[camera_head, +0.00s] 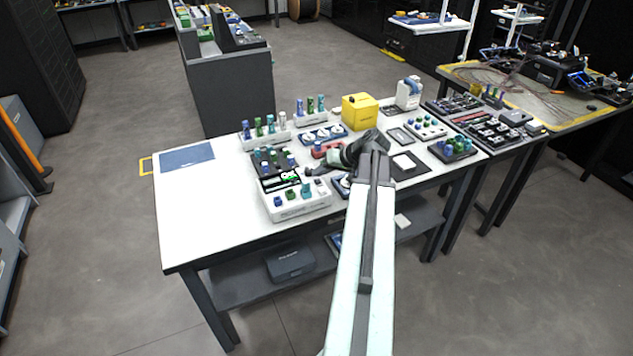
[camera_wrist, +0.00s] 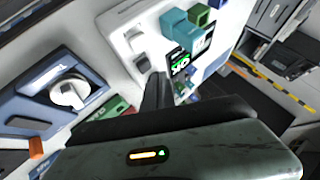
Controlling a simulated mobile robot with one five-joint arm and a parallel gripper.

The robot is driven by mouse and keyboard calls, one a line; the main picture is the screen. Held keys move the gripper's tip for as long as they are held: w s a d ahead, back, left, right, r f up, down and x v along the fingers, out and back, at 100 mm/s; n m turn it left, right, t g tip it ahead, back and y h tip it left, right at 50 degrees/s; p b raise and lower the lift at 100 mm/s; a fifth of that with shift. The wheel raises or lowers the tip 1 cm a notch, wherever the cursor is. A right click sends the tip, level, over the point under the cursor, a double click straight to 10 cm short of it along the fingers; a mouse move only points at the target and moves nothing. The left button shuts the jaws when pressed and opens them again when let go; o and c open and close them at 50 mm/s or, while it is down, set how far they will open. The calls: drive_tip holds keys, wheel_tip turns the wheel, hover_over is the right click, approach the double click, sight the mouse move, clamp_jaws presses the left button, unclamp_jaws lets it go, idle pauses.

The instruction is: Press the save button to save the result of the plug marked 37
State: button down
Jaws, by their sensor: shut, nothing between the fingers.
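The white splicing device (camera_head: 297,211) stands at the front of the white table. Its dark screen (camera_head: 289,178) has green marks and also shows in the wrist view (camera_wrist: 180,63). Blue, green and teal plugs sit along its front. Two grey buttons sit on its side panel in the wrist view; the lower one (camera_wrist: 143,64) lies right by my fingertips. I cannot read which is save, nor find the number 37. My gripper (camera_head: 316,169) is shut and empty at the device's right side. Its dark fingers (camera_wrist: 156,88) partly hide the panel; contact is unclear.
A blue unit with a white knob (camera_wrist: 69,91) is close left of my fingers in the wrist view. A yellow box (camera_head: 359,111) and racks of coloured plugs stand behind. The table's left end, around a blue mat (camera_head: 187,157), is free.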

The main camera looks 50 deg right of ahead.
sight(321, 182)
idle(0.8)
drive_tip(key=shift+s+f+b, duration=0.1)
drive_tip(key=shift+f+b, duration=0.3)
drive_tip(key=shift+f+b, duration=0.5)
idle(0.5)
drive_tip(key=shift+r+p, duration=0.95)
wheel_tip(321, 182, up, 5)
drive_tip(key=p, duration=0.5)
idle(0.5)
